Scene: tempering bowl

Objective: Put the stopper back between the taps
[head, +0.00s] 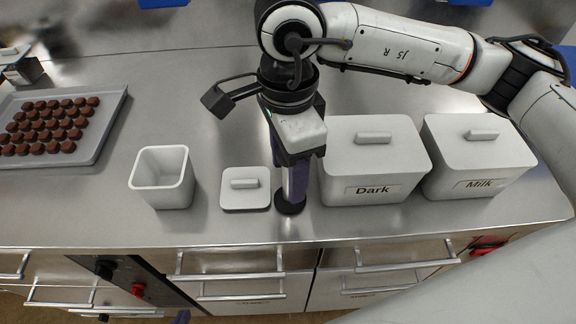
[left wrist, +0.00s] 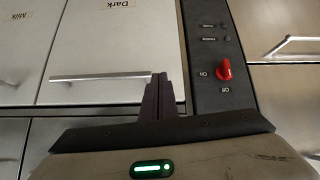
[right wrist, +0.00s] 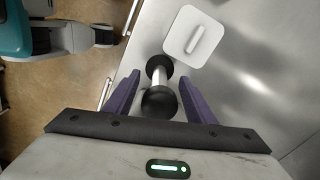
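A piece with black round ends and a pale metal shaft (right wrist: 159,76) stands on the counter; I cannot tell for sure that it is the stopper. Its black foot shows in the head view (head: 290,205). My right gripper (head: 293,190) points down over it. In the right wrist view its purple fingers (right wrist: 159,76) are apart, one on each side of the piece, with gaps beside the black knob. My left gripper (left wrist: 160,78) is shut and empty, low in front of the cabinet doors; a fingertip shows at the bottom of the head view (head: 183,316). No taps are in view.
A white square lid (head: 245,199) lies left of the piece, beside an open white tub (head: 162,199). Lidded bins marked Dark (head: 350,165) and Milk (head: 478,160) stand to the right. A tray of chocolates (head: 93,150) is far left. A red switch (left wrist: 224,69) is on the cabinet front.

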